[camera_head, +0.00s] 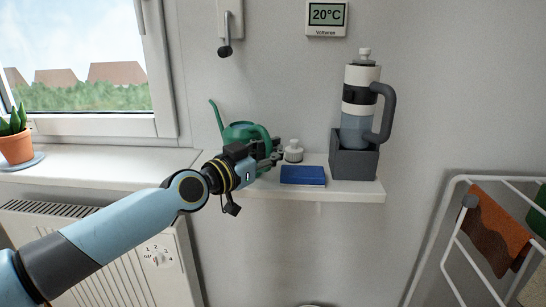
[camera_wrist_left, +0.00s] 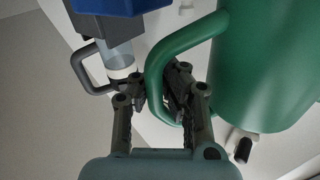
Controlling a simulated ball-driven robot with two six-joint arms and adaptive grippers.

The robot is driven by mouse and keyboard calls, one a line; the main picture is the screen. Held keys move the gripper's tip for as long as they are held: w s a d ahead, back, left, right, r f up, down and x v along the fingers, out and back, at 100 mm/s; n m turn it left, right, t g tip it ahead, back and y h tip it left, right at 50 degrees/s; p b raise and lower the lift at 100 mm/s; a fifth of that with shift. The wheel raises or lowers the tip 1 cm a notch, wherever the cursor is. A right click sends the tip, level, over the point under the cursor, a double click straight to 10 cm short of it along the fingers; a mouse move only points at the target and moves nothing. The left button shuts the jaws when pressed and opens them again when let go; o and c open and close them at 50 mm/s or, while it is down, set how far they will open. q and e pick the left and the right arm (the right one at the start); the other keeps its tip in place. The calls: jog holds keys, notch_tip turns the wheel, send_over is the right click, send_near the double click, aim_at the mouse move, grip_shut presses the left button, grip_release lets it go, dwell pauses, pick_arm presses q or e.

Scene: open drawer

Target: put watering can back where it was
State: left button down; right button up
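The green watering can (camera_head: 240,132) is at the left end of the white wall shelf (camera_head: 350,191), its spout pointing up to the left. My left gripper (camera_head: 274,155) is in front of it at its handle side and hides its lower part, so I cannot tell whether it rests on the shelf. In the left wrist view, the can's body (camera_wrist_left: 270,65) fills the upper right. The fingers of my left gripper (camera_wrist_left: 156,88) are on either side of the handle (camera_wrist_left: 155,70) and look closed on it. My right gripper is not in view.
A blue book (camera_head: 303,175), a small white lidded pot (camera_head: 293,151) and a grey box (camera_head: 354,162) with a large bottle (camera_head: 357,125) share the shelf. The windowsill (camera_head: 110,160) with a potted plant (camera_head: 15,140) is left; a drying rack (camera_head: 455,200) stands right.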

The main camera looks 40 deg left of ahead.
pick_arm(q)
jog(key=shift+r, duration=0.15)
jog(key=c, duration=2.1)
grip_release()
jog(key=shift+f, duration=0.25)
jog(key=o, duration=0.6)
jog(key=shift+r, duration=0.15)
